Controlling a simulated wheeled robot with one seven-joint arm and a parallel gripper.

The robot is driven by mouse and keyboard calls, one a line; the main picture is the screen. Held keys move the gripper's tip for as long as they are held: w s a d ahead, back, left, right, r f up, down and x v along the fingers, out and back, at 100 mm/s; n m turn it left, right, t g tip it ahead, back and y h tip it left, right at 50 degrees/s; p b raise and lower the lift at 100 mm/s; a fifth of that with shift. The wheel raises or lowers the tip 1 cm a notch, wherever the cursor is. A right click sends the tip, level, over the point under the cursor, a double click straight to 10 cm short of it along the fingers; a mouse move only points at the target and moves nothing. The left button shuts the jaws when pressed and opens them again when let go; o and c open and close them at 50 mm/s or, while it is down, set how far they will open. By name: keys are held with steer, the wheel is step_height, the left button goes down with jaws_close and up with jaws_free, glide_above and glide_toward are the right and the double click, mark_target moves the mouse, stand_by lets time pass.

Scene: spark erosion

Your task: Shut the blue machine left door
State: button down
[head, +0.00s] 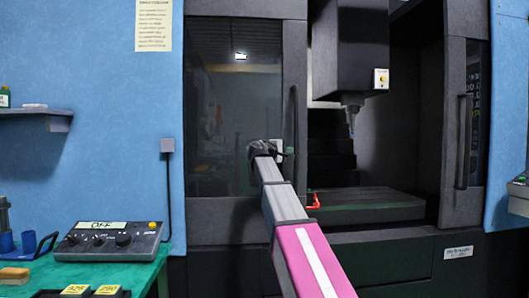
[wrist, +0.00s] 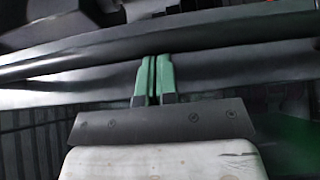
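The blue machine's left door (head: 236,207) is a dark panel with a large window, in the head view. Its vertical dark handle (head: 293,105) is near the door's right edge. A wide opening lies right of this door, so it stands open. My gripper (head: 277,148) is at the door's front, by the lower part of the handle; its fingertips are hard to make out there. In the wrist view my green fingers (wrist: 153,78) are together with only a thin gap. Long dark bars cross at and beyond their tips; whether they touch is unclear.
The right door (head: 463,130) has its own handle. A tool head (head: 350,50) hangs inside the opening above a dark bed (head: 365,200). At left, a control box (head: 108,240) stands on a green table, below a grey shelf (head: 35,112).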

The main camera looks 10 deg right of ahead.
steer(key=d, duration=2.5)
steer(key=shift+s, duration=0.3)
steer(key=shift+d+r, duration=0.1)
steer(key=shift+d, duration=0.05)
